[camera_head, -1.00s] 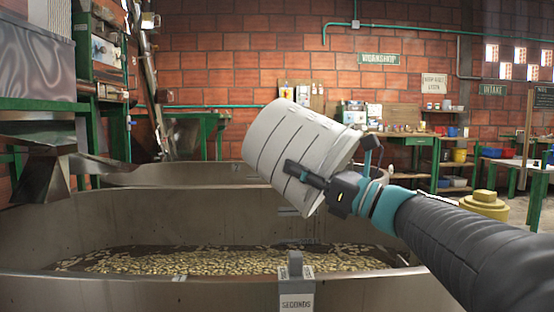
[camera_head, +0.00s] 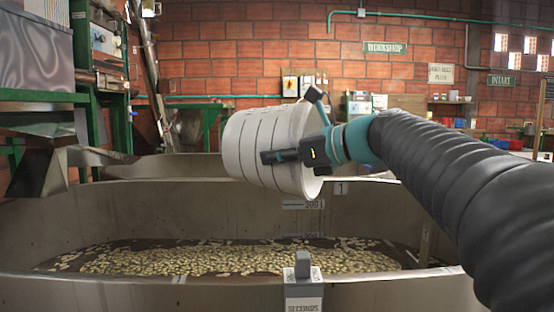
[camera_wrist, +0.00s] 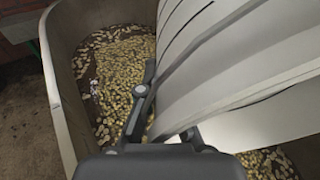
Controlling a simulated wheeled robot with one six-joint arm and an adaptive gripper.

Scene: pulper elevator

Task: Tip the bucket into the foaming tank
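The pale bucket (camera_head: 262,146) with dark ring lines is held in the air above the tank (camera_head: 120,212). It lies nearly on its side, its wider end to the right. Its mouth and inside are hidden from me. My gripper (camera_head: 300,132) is shut on the bucket near that wider end. In the wrist view, the bucket's ribbed wall (camera_wrist: 235,60) fills the right side beside my gripper's dark finger (camera_wrist: 142,95). The steel tank holds many pale beans (camera_head: 200,260) in dark liquid. No stream from the bucket shows now.
The tank's near rim (camera_head: 120,280) carries a bracket labelled "SECONDS" (camera_head: 303,292). Another steel tank (camera_head: 150,166) stands behind. Green-framed machinery (camera_head: 100,70) rises at the left, workbenches at the back.

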